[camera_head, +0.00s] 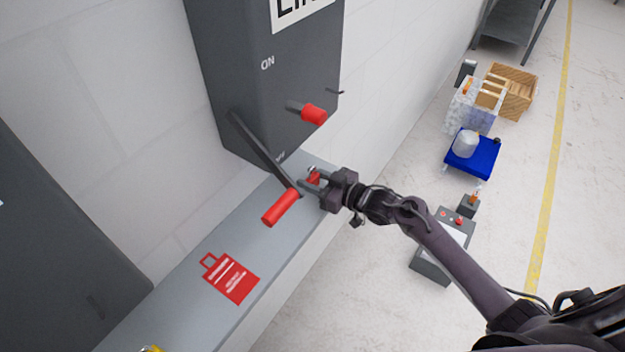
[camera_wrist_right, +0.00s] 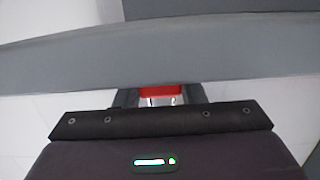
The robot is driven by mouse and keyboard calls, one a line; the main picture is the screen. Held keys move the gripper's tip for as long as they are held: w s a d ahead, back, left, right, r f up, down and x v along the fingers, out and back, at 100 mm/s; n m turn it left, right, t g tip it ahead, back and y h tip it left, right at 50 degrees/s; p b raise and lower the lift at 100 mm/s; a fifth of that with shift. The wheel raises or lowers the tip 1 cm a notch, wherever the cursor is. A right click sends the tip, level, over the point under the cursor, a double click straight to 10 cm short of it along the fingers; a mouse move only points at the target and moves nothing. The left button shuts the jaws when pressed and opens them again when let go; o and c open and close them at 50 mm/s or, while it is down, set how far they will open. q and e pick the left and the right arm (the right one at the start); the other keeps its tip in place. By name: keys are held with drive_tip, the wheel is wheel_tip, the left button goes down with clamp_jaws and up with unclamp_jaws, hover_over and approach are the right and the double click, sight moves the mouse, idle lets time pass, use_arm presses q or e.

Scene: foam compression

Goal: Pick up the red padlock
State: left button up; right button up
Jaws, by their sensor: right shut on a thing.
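The red padlock (camera_head: 314,178) is at the grey ledge below the switch box, with its metal shackle on the upper side. My right gripper (camera_head: 311,185) is shut on the padlock, and its fingers partly hide it. In the right wrist view the padlock (camera_wrist_right: 160,92) shows as a red block between the two fingers (camera_wrist_right: 160,98). I cannot tell whether the padlock touches the ledge. My left gripper is not in view.
A grey switch box (camera_head: 265,85) with a red knob (camera_head: 313,115) hangs above. Its lever with a red handle (camera_head: 281,207) reaches down close left of my gripper. A red tag (camera_head: 231,278) lies on the grey ledge (camera_head: 185,290). A control box (camera_head: 432,268) stands below right.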

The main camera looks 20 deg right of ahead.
sight(314, 177)
drive_tip(key=shift+s+r+b, duration=0.1)
drive_tip(key=shift+r+b, duration=0.1)
drive_tip(key=shift+b, duration=0.15)
drive_tip(key=shift+d+r, duration=0.1)
drive_tip(key=shift+r, duration=0.2)
wheel_tip(314, 177, up, 6)
drive_tip(key=shift+r+b, duration=0.1)
drive_tip(key=shift+b, duration=0.9)
drive_tip(key=f+b+v, duration=0.1)
drive_tip(key=v, duration=0.8)
drive_tip(key=f+b+v, duration=0.2)
drive_tip(key=v, duration=0.8)
drive_tip(key=shift+s+d, duration=0.15)
drive_tip(key=shift+s, duration=0.25)
